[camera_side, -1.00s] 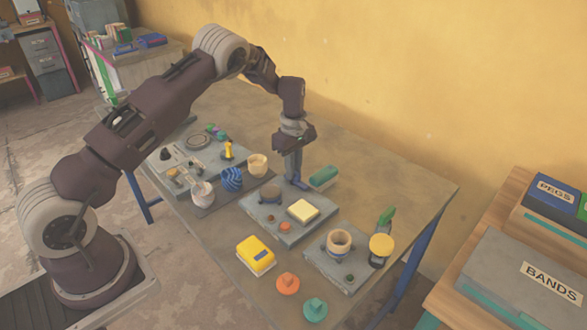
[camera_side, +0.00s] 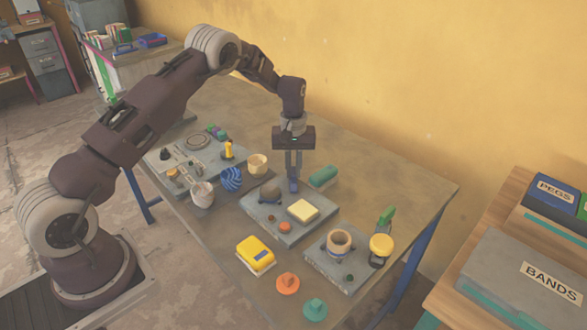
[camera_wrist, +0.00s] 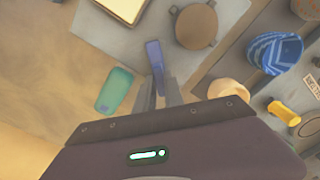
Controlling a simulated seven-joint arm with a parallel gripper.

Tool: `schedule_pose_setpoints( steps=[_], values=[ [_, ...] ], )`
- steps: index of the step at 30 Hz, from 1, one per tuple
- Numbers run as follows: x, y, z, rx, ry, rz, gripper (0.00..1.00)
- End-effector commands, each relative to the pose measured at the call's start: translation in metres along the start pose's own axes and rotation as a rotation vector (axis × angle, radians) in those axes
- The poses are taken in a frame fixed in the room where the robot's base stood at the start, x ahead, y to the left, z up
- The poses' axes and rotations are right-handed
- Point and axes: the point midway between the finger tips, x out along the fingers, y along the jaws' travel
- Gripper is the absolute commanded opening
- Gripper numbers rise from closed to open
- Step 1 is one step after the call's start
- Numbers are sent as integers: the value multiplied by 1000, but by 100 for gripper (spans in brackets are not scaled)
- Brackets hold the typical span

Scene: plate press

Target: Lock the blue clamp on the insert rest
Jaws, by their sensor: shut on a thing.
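The blue clamp (camera_side: 293,186) is a small blue bar at the back edge of the middle grey plate (camera_side: 262,217). It also shows in the wrist view (camera_wrist: 154,54), its free end pointing towards the plate. My gripper (camera_side: 293,175) points straight down and is shut on the clamp. In the wrist view my gripper's fingers (camera_wrist: 160,92) close around the clamp's near end. A round grey-brown piece with side lugs (camera_side: 270,193) sits on the plate beside the clamp; it shows in the wrist view (camera_wrist: 196,24). I cannot tell for certain which part is the insert rest.
A teal block (camera_side: 323,176) lies close behind the clamp. A cream block (camera_side: 302,210) and an orange knob (camera_side: 285,228) are on the same plate. A cream cup (camera_side: 257,165) and a blue striped cup (camera_side: 231,179) stand to the left. Another plate with a ring (camera_side: 339,241) is at right.

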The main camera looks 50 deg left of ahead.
Motion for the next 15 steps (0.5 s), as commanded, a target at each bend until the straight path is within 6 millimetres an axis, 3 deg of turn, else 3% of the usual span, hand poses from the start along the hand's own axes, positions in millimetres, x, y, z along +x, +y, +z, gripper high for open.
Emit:
schedule_pose_setpoints(
  steps=[15],
  values=[
    [-1,0,0,478,-2,2,0]
  ],
)
